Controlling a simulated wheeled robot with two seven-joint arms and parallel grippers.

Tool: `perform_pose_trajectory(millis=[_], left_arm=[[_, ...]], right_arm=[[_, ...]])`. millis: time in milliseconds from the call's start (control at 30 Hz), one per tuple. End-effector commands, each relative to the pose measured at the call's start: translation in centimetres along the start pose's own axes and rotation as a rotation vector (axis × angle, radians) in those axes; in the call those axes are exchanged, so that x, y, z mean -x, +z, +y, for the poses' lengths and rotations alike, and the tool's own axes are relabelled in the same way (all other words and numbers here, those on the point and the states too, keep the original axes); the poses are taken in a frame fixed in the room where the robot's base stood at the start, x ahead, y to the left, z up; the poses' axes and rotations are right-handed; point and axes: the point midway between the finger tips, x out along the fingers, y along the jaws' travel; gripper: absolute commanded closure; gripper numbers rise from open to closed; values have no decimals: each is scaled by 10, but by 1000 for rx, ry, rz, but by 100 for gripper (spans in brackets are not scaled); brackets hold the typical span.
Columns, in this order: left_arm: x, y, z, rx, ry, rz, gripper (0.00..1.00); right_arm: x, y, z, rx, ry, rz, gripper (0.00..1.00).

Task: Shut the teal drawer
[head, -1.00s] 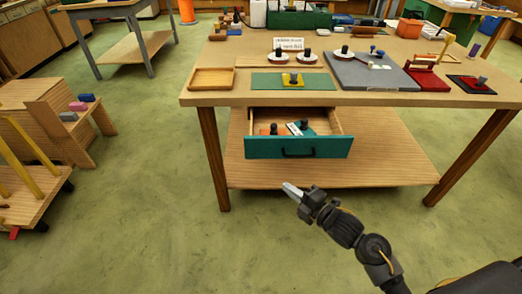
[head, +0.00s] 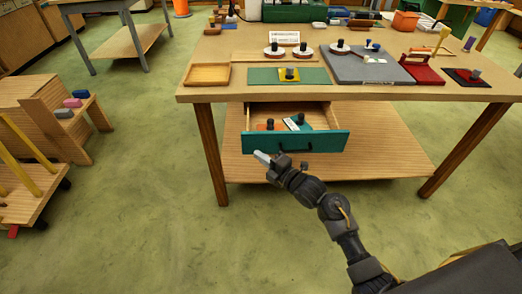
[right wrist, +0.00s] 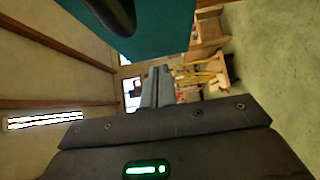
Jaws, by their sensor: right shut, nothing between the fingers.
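The teal drawer (head: 322,142) hangs open under the front of the wooden table, pulled out toward me. It holds a few small items, and its dark handle (head: 296,149) is in the middle of its front. My right gripper (head: 262,157) is shut and empty, just in front of the left part of the drawer front. I cannot tell whether it touches. In the right wrist view the drawer front (right wrist: 165,32) fills the top, with the dark handle (right wrist: 118,12) close by, and the shut fingers (right wrist: 157,85) point past its lower edge. My left gripper is not in view.
The table (head: 350,93) carries a wooden tray (head: 207,75), a green mat (head: 262,76), a grey board (head: 372,70) and a red stand (head: 421,70). A low shelf (head: 385,150) lies beneath the drawer. A wooden step stand (head: 60,115) is at the left. The floor in front is clear.

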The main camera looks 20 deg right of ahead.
Motion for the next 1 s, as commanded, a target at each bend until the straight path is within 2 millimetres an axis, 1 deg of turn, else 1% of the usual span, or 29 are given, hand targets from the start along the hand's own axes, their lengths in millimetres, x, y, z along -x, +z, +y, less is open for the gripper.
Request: perform_pose_trajectory(millis=[100, 233, 667, 867, 1000], left_arm=[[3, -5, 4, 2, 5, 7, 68], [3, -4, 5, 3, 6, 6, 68], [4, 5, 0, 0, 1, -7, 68], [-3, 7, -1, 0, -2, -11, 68], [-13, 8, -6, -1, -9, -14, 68]], right_arm=[[-10, 10, 1, -1, 1, 1, 100], [-16, 16, 0, -1, 0, 1, 100], [-18, 18, 0, 0, 0, 1, 100], [-23, 24, -2, 1, 1, 1, 100], [-34, 35, -3, 3, 2, 2, 100]])
